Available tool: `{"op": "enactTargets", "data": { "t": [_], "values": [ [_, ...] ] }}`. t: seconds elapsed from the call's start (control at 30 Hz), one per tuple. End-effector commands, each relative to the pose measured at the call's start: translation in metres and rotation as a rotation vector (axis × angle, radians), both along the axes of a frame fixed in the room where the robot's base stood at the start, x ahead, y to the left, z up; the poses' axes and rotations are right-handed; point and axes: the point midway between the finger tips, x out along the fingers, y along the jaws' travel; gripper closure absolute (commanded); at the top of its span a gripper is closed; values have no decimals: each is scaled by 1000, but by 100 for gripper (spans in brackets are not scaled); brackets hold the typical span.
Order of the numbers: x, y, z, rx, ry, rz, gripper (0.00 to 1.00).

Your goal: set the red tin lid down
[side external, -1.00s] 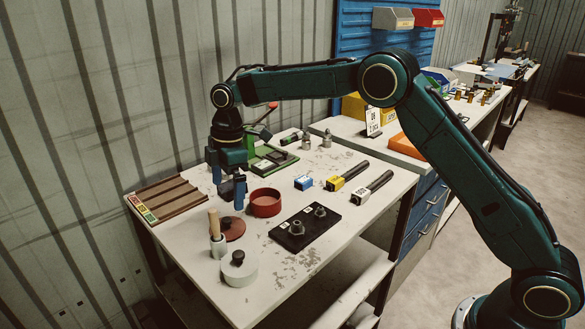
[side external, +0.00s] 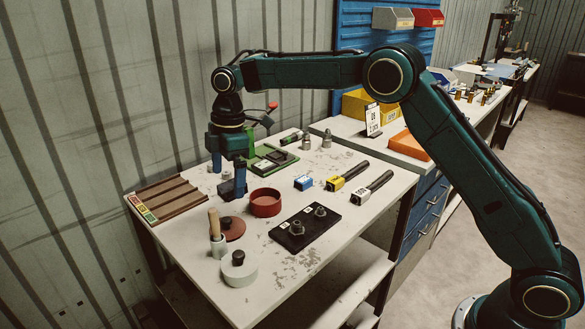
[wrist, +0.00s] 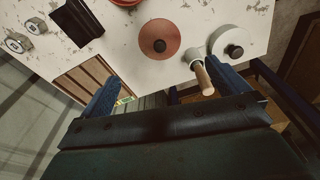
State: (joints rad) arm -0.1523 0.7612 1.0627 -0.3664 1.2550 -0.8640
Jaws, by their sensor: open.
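The red tin lid (side external: 234,231) lies flat on the table, its dark knob up, beside the wooden-handled tool. It also shows in the wrist view (wrist: 172,35), apart from my fingers. The open red tin (side external: 265,204) stands behind and to the right of it. My gripper (side external: 228,170) is open with nothing between its blue fingers. It hangs above the table's left-rear part, up and behind the lid. The table directly beneath the fingers is partly hidden.
A pale pot with a knobbed lid (side external: 239,270) and a wooden-handled tool (side external: 215,232) stand near the lid. A dark block (side external: 229,188) sits below my gripper. A brown slatted rack (side external: 165,198) is at left, a black plate with posts (side external: 305,228) at right.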

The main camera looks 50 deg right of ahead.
Motion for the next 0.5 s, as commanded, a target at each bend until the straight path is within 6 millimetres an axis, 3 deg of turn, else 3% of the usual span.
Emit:
{"op": "enactTargets", "data": {
  "t": [0.27,0.5],
  "values": [
    [-18,-10,30,9,-23,-89,0],
    [-58,-29,75,27,-60,-260,0]
  ]
}}
